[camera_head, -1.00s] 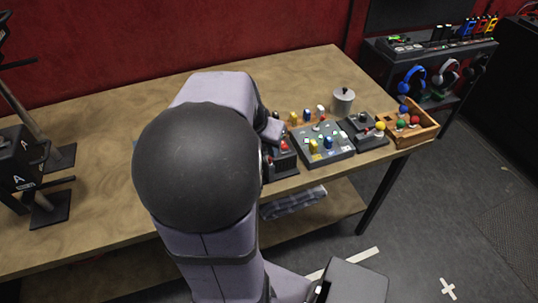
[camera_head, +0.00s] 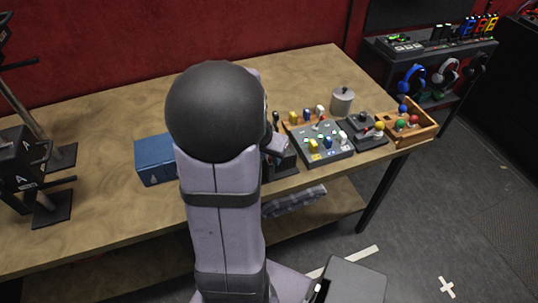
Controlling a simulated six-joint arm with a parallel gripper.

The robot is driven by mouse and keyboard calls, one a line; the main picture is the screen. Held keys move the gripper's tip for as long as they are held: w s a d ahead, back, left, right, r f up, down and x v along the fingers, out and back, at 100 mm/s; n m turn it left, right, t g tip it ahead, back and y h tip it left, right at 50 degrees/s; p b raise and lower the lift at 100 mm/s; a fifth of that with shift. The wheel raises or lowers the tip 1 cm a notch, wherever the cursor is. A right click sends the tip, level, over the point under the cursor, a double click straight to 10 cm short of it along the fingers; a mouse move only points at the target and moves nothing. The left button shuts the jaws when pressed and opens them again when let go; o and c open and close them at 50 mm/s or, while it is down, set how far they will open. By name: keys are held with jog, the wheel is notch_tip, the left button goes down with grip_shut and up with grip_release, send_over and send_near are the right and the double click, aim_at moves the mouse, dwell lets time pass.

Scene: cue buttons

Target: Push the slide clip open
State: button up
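I cannot pick out the slide clip for certain at this size. A dark control box (camera_head: 283,166) on the workbench (camera_head: 100,197) is partly hidden behind my arm. To its right is a grey panel (camera_head: 322,151) with yellow, blue and white knobs and small green buttons. Right of that is a smaller dark box (camera_head: 362,139) with a lever and a yellow ball. My arm covers the middle of the view, and a pale wrist part shows beside the dark control box. My gripper's fingers are hidden, so their state and any contact do not show.
A blue box (camera_head: 156,160) stands left of my arm. A wooden tray (camera_head: 428,131) of coloured balls sits at the bench's right end. A lidded metal pot (camera_head: 342,100) stands behind the panel.

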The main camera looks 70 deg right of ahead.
grip_shut()
jog(key=shift+s+a+b, duration=0.3)
jog(key=shift+s+a, duration=0.3)
jog(key=shift+a, duration=0.05)
grip_release()
jog(key=shift+s, duration=0.1)
jog(key=v, duration=0.7)
jog(key=shift+r+b, duration=0.15)
jog(key=shift+b, duration=0.2)
jog(key=shift+a, duration=0.15)
